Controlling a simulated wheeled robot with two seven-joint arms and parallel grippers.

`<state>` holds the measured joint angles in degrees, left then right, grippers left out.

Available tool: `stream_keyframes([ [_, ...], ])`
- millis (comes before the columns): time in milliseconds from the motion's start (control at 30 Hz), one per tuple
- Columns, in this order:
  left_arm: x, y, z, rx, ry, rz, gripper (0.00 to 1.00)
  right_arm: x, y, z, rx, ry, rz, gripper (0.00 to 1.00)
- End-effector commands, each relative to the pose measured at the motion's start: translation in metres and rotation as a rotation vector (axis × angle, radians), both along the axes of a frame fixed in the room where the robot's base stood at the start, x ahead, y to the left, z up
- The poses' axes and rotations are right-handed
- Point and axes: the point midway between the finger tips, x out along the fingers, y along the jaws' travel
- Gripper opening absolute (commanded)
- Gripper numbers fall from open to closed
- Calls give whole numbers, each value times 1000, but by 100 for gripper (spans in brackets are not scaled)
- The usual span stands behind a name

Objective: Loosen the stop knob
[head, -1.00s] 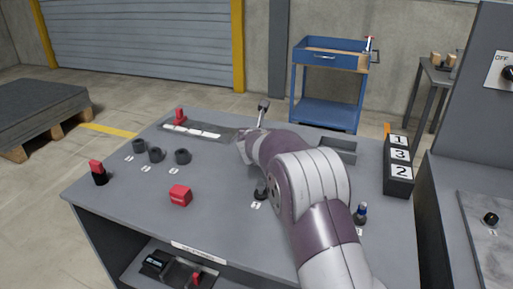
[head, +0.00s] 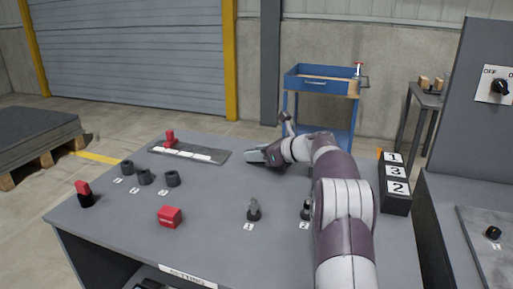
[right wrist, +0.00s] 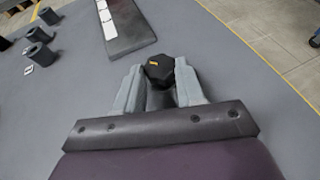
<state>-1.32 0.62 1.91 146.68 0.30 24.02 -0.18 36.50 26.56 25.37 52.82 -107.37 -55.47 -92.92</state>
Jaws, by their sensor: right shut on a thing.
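A black, many-sided knob (right wrist: 160,70) with a small yellow mark on top sits between my right fingers in the right wrist view. My right gripper (right wrist: 160,84) is shut on it from both sides. In the head view my right gripper (head: 252,157) is low over the far part of the table, just right of the grey rail (head: 222,156) with white plates. The knob is not clear there, and I cannot tell whether it is attached to anything below. A red piece (head: 170,137) stands at the rail's left end. My left gripper is out of view.
Black rings (head: 172,179), a red block (head: 170,217) and a red-topped peg (head: 84,193) stand on the table's left and front. Small dark posts (head: 254,211) stand by number labels near my right arm. A numbered black box (head: 396,200) stands at right.

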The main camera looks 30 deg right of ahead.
Motion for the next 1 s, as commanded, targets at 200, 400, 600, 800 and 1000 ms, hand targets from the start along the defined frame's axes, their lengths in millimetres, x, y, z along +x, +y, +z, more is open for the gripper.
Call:
stream_keyframes([
  [200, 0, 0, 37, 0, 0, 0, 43, 2, -5, 7, 0, 1, 153, 8],
  [400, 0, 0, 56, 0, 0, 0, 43, 4, -6, 4, 1, 2, 252, 8],
  [600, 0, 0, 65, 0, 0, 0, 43, 4, -7, 2, 0, 1, 305, 8],
  [800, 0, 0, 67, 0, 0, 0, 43, 5, -7, 1, 0, -1, 323, 8],
  [1000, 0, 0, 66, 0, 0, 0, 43, 5, -6, 0, 1, 0, 323, 8],
])
